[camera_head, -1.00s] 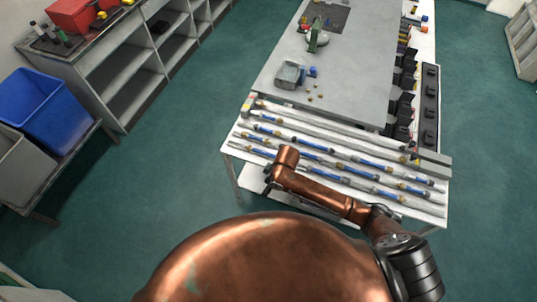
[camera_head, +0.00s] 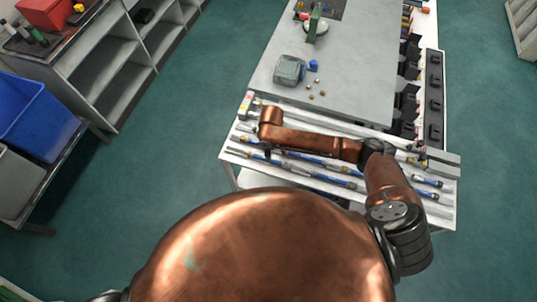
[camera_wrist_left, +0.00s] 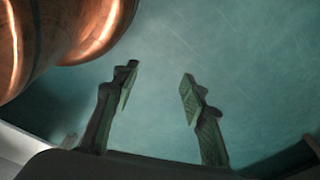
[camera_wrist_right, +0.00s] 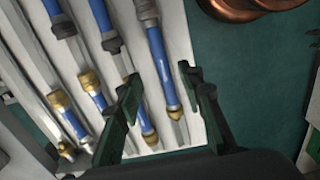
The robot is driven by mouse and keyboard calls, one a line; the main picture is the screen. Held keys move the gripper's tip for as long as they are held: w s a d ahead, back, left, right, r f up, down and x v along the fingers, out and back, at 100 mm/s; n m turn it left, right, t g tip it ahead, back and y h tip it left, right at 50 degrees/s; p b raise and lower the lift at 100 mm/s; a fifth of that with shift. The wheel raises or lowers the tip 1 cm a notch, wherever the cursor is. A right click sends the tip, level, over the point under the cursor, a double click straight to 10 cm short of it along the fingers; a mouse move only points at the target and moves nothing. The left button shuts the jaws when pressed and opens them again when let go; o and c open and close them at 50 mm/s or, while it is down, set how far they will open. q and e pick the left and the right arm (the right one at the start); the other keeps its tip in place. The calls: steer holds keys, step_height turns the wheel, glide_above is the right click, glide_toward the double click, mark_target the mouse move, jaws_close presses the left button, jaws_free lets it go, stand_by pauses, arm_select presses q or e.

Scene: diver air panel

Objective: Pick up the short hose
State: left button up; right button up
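Several blue hoses with brass or black end fittings lie in rows on the white rack (camera_head: 445,215) at the table's near end. I cannot tell for sure which is the short hose. In the right wrist view a short blue section (camera_wrist_right: 75,124) with brass ends lies left of my right gripper (camera_wrist_right: 166,95). A longer blue hose (camera_wrist_right: 161,62) runs between and beyond its fingers. This gripper is open and empty above the rack; in the head view my right arm mostly hides it. My left gripper (camera_wrist_left: 158,85) is open and empty over the floor.
On the grey tabletop (camera_head: 350,75) stand a clear box (camera_head: 289,70) and a green-and-white device (camera_head: 315,26). Black holders (camera_head: 408,90) line its right side. A shelf unit (camera_head: 110,60) and a blue bin (camera_head: 38,112) stand at left. The floor between is clear.

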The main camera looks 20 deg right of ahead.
mark_target(286, 165)
step_height(286, 165, down, 4)
steer(key=shift+s+p, duration=0.15)
steer(key=shift+p, duration=0.2)
step_height(286, 165, down, 2)
steer(key=shift+f, duration=0.35)
steer(key=c, duration=0.8)
arm_select(q)
steer(key=s, duration=0.3)
steer(key=shift+s+a+r+g, duration=0.15)
steer(key=shift+s+r+g, duration=0.15)
steer(key=shift+s, duration=0.05)
arm_select(e)
jaws_close()
arm_select(q)
steer(key=shift+w, duration=0.3)
